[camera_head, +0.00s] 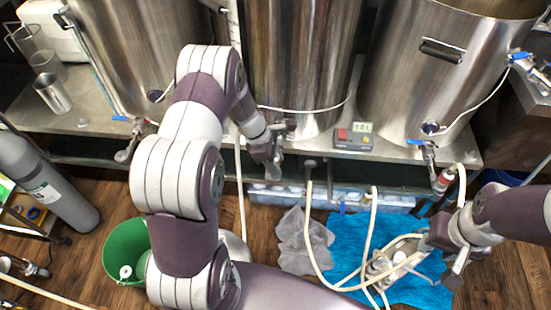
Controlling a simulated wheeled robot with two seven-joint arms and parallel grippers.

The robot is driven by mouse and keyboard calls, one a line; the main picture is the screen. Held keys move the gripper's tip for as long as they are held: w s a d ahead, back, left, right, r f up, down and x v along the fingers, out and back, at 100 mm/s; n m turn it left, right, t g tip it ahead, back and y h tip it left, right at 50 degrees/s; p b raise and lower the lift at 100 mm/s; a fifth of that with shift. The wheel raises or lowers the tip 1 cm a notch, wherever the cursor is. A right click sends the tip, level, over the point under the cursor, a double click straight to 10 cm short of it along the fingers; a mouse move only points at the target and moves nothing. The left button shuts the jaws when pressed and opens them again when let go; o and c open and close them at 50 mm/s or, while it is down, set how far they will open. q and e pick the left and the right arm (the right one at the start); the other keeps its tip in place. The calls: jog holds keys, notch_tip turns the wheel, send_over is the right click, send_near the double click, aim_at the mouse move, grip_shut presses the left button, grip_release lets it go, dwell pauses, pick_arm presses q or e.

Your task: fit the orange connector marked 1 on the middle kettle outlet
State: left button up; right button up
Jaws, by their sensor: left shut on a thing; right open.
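The middle kettle (300,60) is a tall steel pot on the bench. My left arm crosses in front of it. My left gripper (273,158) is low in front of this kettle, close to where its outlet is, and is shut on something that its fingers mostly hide. I cannot make out an orange connector or its number. The middle outlet is largely covered by the gripper. My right gripper (452,262) is open at the lower right, beside the pale hoses above the blue cloth.
The left kettle (130,50) and right kettle (440,75) have blue-handled valves. A red-and-white fitting (445,179) hangs under the right valve. Pale hoses (312,235) loop over the blue cloth (345,240). A small display box (354,138), green bucket (122,248) and grey cylinder (50,185) stand around.

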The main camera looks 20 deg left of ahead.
pick_arm(q)
jog(key=shift+f, duration=0.3)
dwell(0.4)
jog(key=shift+f+b, duration=0.75)
jog(key=shift+f, duration=0.55)
jog(key=o, duration=1.2)
jog(key=shift+r, duration=0.1)
jog(key=p+v, duration=0.2)
jog(key=v, duration=1)
jog(key=shift+s+a+r, duration=0.1)
jog(key=shift+a+r, duration=0.05)
jog(key=shift+r, duration=0.1)
